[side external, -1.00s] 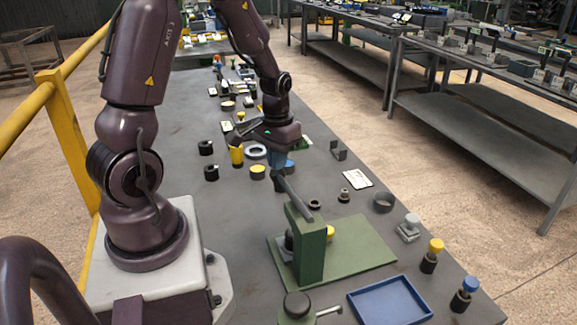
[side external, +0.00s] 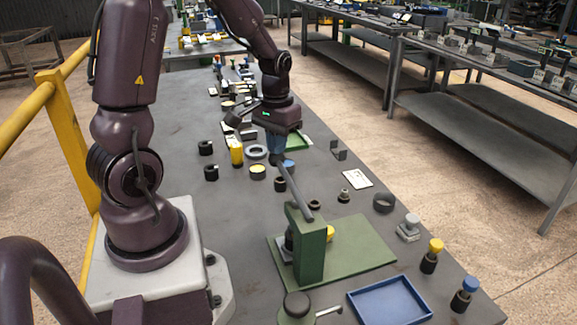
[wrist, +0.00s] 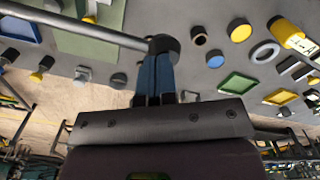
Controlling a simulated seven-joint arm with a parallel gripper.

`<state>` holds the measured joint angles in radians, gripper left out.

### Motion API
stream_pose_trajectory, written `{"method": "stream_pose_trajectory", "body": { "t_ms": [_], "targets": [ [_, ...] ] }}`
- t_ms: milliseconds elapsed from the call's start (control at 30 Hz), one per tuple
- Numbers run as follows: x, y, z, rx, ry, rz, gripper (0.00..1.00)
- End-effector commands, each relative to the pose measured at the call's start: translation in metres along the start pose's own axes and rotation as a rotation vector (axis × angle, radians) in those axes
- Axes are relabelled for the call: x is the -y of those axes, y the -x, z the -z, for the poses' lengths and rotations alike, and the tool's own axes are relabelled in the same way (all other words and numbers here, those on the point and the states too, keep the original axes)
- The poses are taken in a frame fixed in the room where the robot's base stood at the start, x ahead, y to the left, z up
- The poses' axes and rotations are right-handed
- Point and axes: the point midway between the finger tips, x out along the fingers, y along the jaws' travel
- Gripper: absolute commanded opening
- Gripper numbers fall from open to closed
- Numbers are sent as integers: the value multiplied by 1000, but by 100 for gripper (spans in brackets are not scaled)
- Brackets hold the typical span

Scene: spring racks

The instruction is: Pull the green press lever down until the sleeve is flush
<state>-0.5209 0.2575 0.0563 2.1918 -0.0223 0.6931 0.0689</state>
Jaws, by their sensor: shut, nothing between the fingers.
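The green press (side external: 311,250) stands on a green base plate (side external: 365,245) at the front of the bench. Its lever is a grey bar (side external: 295,190) that slants up from the press top toward my gripper. In the wrist view the lever bar (wrist: 80,25) comes in from the upper left and ends in a dark round knob (wrist: 164,45). My gripper (side external: 277,157) is shut with nothing between its blue fingers. In the wrist view its fingertips (wrist: 155,66) are at the knob and appear to touch it. A yellow-topped part (side external: 330,232) shows beside the press; I cannot tell the sleeve's seating.
A blue tray (side external: 390,302) lies in front of the press. Black posts with yellow (side external: 432,256) and blue (side external: 465,294) tops stand at the right edge. Rings, cups and a white card (side external: 357,178) lie around the bench. A yellow rail (side external: 60,130) runs along the left.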

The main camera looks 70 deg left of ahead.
Motion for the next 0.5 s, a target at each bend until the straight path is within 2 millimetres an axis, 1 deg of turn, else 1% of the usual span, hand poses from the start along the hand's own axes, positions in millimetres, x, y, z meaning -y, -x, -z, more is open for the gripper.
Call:
{"method": "stream_pose_trajectory", "body": {
  "t_ms": [500],
  "targets": [
    [0,37,0,-3,0,0,0]
  ]
}}
